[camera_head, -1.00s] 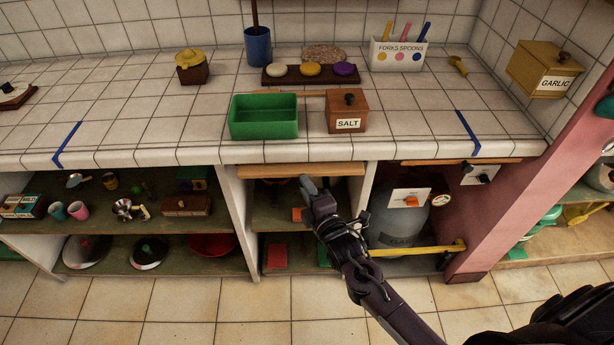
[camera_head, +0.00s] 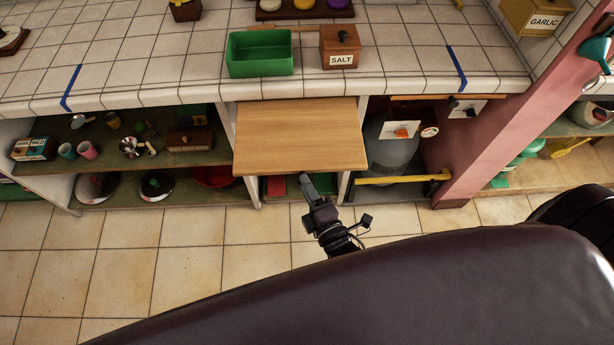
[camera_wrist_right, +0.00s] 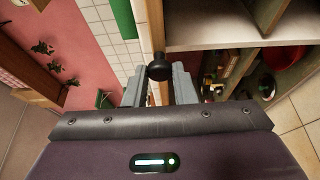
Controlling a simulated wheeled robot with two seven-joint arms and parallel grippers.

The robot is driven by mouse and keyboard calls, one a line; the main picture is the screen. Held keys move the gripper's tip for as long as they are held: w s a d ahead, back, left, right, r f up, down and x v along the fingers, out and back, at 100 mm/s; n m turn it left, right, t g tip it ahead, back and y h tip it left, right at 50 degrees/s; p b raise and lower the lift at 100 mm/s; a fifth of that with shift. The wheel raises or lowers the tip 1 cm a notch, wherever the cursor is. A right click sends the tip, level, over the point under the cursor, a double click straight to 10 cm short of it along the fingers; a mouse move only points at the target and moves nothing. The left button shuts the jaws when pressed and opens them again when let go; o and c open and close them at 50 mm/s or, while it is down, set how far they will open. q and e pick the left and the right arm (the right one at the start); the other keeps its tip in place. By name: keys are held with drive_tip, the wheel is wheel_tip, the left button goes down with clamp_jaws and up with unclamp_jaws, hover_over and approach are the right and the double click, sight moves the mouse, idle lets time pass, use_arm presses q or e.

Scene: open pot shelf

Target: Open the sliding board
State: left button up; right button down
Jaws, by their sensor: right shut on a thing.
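The sliding board (camera_head: 300,138) is a pale wooden panel under the counter's front edge, pulled well out over the lower shelf in the head view. My right gripper (camera_head: 306,182) is at its front edge, slightly right of the middle, reaching in from below. In the right wrist view, a round black knob (camera_wrist_right: 159,68) on the board's wooden edge (camera_wrist_right: 155,22) sits between the fingers of my right gripper (camera_wrist_right: 160,85), which is shut on it. The knob is hidden in the head view. My left gripper is not in view.
A green bin (camera_head: 261,55) and a salt box (camera_head: 341,48) stand on the tiled counter above. A grey gas cylinder (camera_head: 391,143) and a yellow bar (camera_head: 403,178) are right of the board. Shelves with cups and lids are left. The floor in front is clear.

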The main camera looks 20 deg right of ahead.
drive_tip(key=c, duration=1.2)
unclamp_jaws()
drive_tip(key=s, duration=0.5)
drive_tip(key=s+d+b, duration=0.1)
drive_tip(key=s, duration=0.1)
drive_tip(key=shift+s, duration=0.4)
drive_tip(key=shift+f, duration=0.1)
